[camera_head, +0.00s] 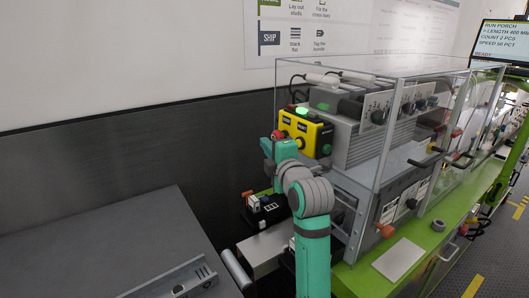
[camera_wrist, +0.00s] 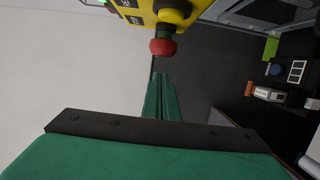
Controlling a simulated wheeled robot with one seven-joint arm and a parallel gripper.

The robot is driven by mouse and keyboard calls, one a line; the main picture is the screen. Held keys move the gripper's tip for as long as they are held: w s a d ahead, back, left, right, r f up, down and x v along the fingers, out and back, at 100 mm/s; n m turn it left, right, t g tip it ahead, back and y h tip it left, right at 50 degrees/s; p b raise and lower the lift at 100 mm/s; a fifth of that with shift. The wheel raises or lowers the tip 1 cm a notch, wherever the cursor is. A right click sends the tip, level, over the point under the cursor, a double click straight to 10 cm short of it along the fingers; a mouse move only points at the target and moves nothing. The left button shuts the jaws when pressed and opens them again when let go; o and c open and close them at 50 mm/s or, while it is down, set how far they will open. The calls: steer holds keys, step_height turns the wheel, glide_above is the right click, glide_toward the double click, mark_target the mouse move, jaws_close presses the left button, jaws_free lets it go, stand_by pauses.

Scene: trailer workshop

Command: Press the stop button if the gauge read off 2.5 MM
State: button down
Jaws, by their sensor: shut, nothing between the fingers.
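A yellow control box (camera_head: 311,132) is mounted on the machine, with a green button on its right part. A red mushroom button (camera_head: 277,135) sticks out at its left end. In the wrist view the red button (camera_wrist: 163,46) hangs below the yellow box (camera_wrist: 136,12). My gripper (camera_wrist: 160,78) is shut and empty, its teal fingertips a little below the button with a small apparent gap; I cannot tell whether they touch. In the head view the fingertips are mostly hidden behind my wrist. A small grey device (camera_wrist: 268,93) may be the gauge; no reading is legible.
A clear-walled machine (camera_head: 400,110) on a green bench (camera_head: 440,225) stands at right. A grey table (camera_head: 110,245) is at lower left. Small items lie on a dark tray (camera_head: 270,213) beside my arm. A monitor (camera_head: 503,40) reads length 400.

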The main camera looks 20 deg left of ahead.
mark_target(283, 135)
steer(key=shift+w+d, duration=0.8)
steer(key=shift+d, duration=0.05)
steer(key=shift+w, duration=0.1)
